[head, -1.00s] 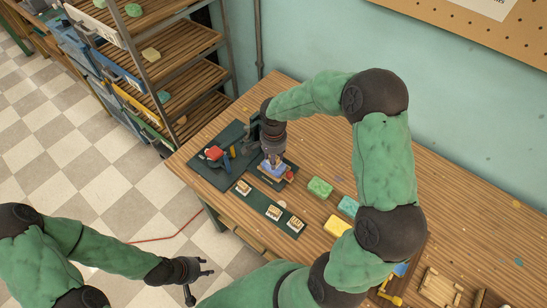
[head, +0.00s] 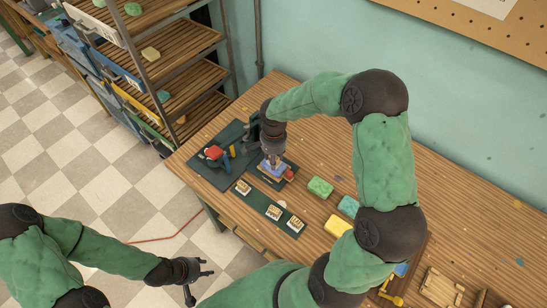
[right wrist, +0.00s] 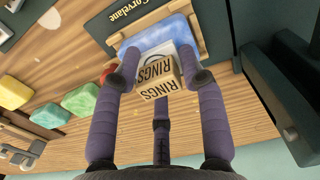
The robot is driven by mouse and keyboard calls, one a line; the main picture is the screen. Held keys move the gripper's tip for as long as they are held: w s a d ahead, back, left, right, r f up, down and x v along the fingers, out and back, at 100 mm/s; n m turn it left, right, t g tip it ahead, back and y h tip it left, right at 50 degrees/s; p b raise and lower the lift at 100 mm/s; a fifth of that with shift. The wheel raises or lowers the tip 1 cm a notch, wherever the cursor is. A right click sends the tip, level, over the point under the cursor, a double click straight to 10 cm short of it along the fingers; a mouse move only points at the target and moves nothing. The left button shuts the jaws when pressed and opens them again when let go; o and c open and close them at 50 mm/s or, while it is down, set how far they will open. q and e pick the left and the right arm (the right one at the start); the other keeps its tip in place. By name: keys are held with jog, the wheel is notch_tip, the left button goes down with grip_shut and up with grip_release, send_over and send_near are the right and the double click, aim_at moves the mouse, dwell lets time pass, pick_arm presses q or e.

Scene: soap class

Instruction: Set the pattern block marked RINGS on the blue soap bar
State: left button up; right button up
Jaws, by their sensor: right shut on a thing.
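The pattern block marked RINGS (right wrist: 158,72) is pale with dark print, and shows between the purple fingers of my right gripper (right wrist: 156,80) in the right wrist view. That gripper is shut on it. The blue soap bar (right wrist: 158,35) lies directly behind the block there, partly covered by it. In the head view the right gripper (head: 271,158) points down over the blue soap bar (head: 272,169). The block is very close to the bar; I cannot tell whether they touch. My left gripper (head: 205,268) is open and empty, away from the table over the floor.
A dark strip (head: 259,203) holds 3 other pattern blocks. Green (head: 320,187), teal (head: 348,206) and yellow (head: 337,225) soap bars lie to the right. A dark mat (head: 205,175) with a red-topped tool lies left. A red round thing (head: 290,174) is beside the blue bar.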

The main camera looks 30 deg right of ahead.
jog(key=shift+f, duration=0.25)
dwell(0.3)
jog(key=o, duration=1.2)
jog(key=o, duration=0.4)
jog(key=shift+r+p, duration=1.65)
jog(key=shift+r, duration=1.35)
